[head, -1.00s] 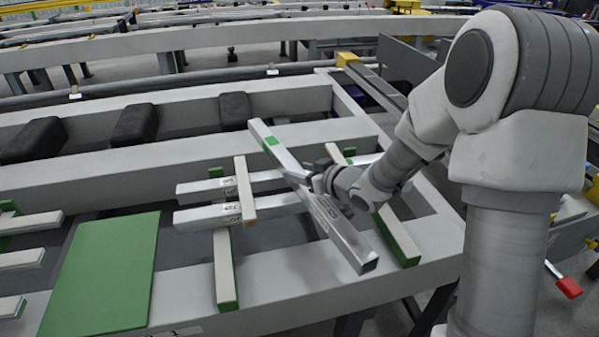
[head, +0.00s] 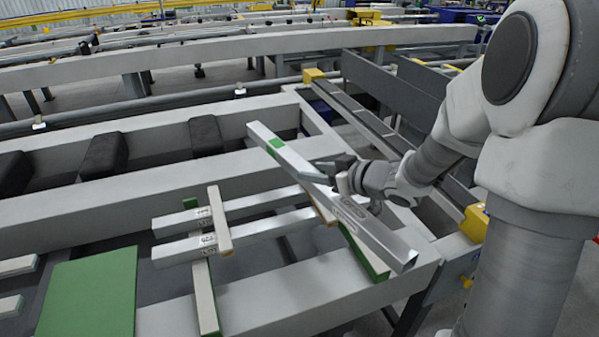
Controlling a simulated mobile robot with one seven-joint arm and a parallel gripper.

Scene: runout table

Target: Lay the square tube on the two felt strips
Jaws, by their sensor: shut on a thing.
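The square tube (head: 375,230) is long and silver, with a green patch near its far end. My gripper (head: 343,177) is shut on it near its middle. The tube lies slantwise across the picture, over the right-hand pale strip; whether it touches anything below I cannot tell. Two other silver tubes (head: 265,222) lie side by side on green-edged bearers. Across them lie two pale strips, the left one (head: 219,222) in plain view and the right one (head: 320,205) mostly hidden by the held tube. The felt itself cannot be made out for sure.
A green panel (head: 88,300) lies at the left on the grey frame (head: 300,300). Dark blocks (head: 103,156) sit in the far channel. A yellow block (head: 474,222) stands at the right, near my arm. Pale bars (head: 15,266) lie at the far left edge.

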